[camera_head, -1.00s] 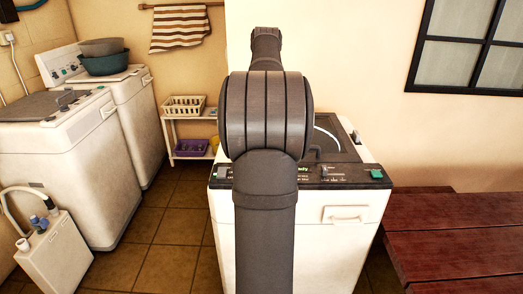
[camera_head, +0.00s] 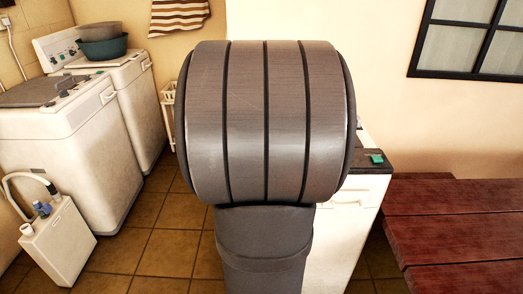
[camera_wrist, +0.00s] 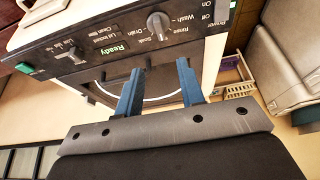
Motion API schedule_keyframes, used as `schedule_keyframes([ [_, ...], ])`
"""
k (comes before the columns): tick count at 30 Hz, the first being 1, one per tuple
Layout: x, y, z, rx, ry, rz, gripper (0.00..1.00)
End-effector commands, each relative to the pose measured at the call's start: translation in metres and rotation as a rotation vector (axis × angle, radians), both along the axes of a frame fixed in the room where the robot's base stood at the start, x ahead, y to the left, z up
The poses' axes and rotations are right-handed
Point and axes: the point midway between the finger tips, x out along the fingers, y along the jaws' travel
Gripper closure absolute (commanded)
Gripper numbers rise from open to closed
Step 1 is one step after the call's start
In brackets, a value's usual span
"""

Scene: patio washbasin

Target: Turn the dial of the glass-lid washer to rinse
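The glass-lid washer (camera_head: 345,230) stands behind my arm in the head view, mostly hidden. In the wrist view its black control panel (camera_wrist: 95,55) appears upside down, with a grey dial (camera_wrist: 158,22) ringed by labels including Wash, Rinse, Soak and Drain. I cannot tell for certain which label the dial points to. A green "Ready" display (camera_wrist: 114,48) is lit. My gripper (camera_wrist: 160,66) is open, its two blue fingers apart and empty. In the picture the fingertips are below the dial, over the dark lid, and not touching the dial. My arm hides the gripper in the head view.
A green button (camera_head: 376,158) and a slider switch (camera_wrist: 70,54) are on the panel. Two other washers, one with basins (camera_head: 103,42) on top, stand at left. A red wooden bench (camera_head: 455,225) is close at right.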

Motion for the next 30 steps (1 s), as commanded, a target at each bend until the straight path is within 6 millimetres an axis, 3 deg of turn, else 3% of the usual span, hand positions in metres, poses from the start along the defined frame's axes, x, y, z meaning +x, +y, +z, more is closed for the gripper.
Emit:
schedule_keyframes([
  [12,0.035,0.0,-0.086,-0.001,0.006,0.002,0.65],
  [18,0.049,0.0,-0.119,-0.001,0.004,0.002,0.65],
  [24,0.056,0.0,-0.136,-0.001,0.003,0.002,0.65],
  [30,0.058,0.0,-0.14,-0.001,0.002,0.002,0.65],
])
